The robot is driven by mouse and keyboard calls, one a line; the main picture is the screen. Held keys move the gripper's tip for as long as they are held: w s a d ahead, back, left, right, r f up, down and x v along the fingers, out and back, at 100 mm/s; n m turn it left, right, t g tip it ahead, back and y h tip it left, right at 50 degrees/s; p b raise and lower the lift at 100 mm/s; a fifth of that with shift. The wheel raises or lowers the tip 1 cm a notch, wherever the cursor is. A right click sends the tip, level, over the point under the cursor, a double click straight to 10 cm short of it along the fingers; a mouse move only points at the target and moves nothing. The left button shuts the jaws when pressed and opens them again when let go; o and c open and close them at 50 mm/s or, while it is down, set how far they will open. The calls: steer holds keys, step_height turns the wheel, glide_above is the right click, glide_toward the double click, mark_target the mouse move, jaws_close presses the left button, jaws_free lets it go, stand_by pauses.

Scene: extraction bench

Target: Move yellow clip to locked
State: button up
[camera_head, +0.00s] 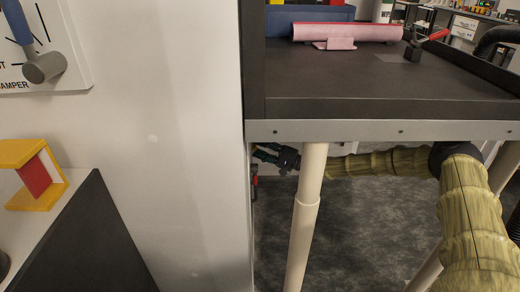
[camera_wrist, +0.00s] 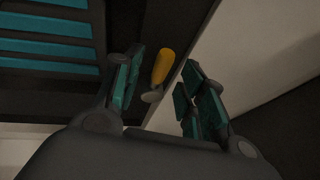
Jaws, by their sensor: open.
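A yellow, rounded, elongated piece, the likely yellow clip (camera_wrist: 164,64), shows in the wrist view with a small grey round part at its lower end. It sits by the edge of a dark panel, between the lines of my two fingers. My gripper (camera_wrist: 162,72) has its teal-padded fingers spread apart on either side of it, and no firm contact shows. In the head view my gripper (camera_head: 277,157) is low under the bench at the end of my tan-sleeved arm, partly behind a bench leg. The yellow piece cannot be made out there.
The dark bench top (camera_head: 370,95) carries a pink roll (camera_head: 346,32) and stands on pale legs (camera_head: 305,215). A white wall (camera_head: 185,150) stands left of it. A dark panel with teal slats (camera_wrist: 45,48) fills the wrist view's upper left. A yellow-and-red bracket (camera_head: 50,195) sits far left.

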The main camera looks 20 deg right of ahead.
steer(key=shift+w+a+r, duration=0.1)
steer(key=shift+w+a, duration=0.2)
steer(key=shift+a, duration=0.1)
jaws_close()
steer(key=shift+b, duration=0.35)
